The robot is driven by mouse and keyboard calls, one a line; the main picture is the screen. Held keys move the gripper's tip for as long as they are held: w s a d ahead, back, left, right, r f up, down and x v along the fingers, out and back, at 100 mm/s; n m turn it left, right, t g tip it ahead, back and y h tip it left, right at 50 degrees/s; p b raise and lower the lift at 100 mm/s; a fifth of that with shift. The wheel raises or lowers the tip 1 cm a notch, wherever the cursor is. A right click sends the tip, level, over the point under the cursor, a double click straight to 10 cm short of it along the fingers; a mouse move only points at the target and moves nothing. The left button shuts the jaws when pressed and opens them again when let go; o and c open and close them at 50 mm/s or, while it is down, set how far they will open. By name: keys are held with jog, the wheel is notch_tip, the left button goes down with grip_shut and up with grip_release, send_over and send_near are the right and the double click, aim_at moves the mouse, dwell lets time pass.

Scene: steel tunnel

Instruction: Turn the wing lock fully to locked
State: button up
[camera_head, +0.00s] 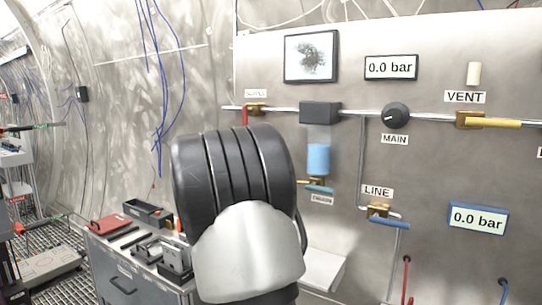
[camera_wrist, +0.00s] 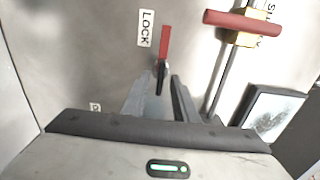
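In the wrist view a LOCK label (camera_wrist: 146,28) is on the grey panel. Beside it is a narrow red bar (camera_wrist: 165,46) with a dark piece (camera_wrist: 161,76) at its lower end, which appears to be the wing lock. My gripper (camera_wrist: 164,84) points at the panel, its fingers apart around the line of the dark piece. Whether either finger touches it I cannot tell. In the head view my thick dark and white arm hides my gripper and the lock.
The supply valve's red handle (camera_wrist: 241,23) and its pipe are right of my fingers in the wrist view, with a framed picture (camera_wrist: 271,112) below. The head view shows the MAIN knob (camera_head: 395,116), yellow VENT lever (camera_head: 493,123), blue LINE lever (camera_head: 388,221) and a tool cart (camera_head: 122,285).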

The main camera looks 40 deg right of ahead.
jog(key=p+v, duration=0.1)
jog(key=v, duration=1.6)
jog(key=shift+a, duration=0.2)
jog(key=w+a+r+n+t+y, duration=0.3)
jog(key=a+n+t+y, duration=0.2)
jog(key=n+t, duration=0.2)
jog(key=s+a+f+n+t+y, duration=0.1)
jog(key=s+a+n+y, duration=0.1)
jog(key=a+n+y, duration=0.4)
jog(key=s+a+f+n+t+y, duration=0.1)
jog(key=s+a+n+y, duration=0.1)
jog(key=a+n+y, duration=0.45)
jog(key=s+a+f+n+g, duration=0.4)
jog(key=s+a+f+n, duration=0.25)
jog(key=s, duration=0.25)
jog(key=s+d+f+n+g, duration=0.2)
jog(key=s+f+n+g, duration=0.1)
jog(key=s+f, duration=0.4)
jog(key=s+d+f+n+g, duration=0.25)
jog(key=s+f, duration=0.25)
jog(key=s, duration=0.4)
notch_tip(320, 180, up, 20)
jog(key=p, duration=1.9)
jog(key=shift+s+a+f+g+h+p, duration=0.25)
jog(key=shift+s+a+g+h+p, duration=0.1)
jog(key=shift+s+a+h, duration=0.1)
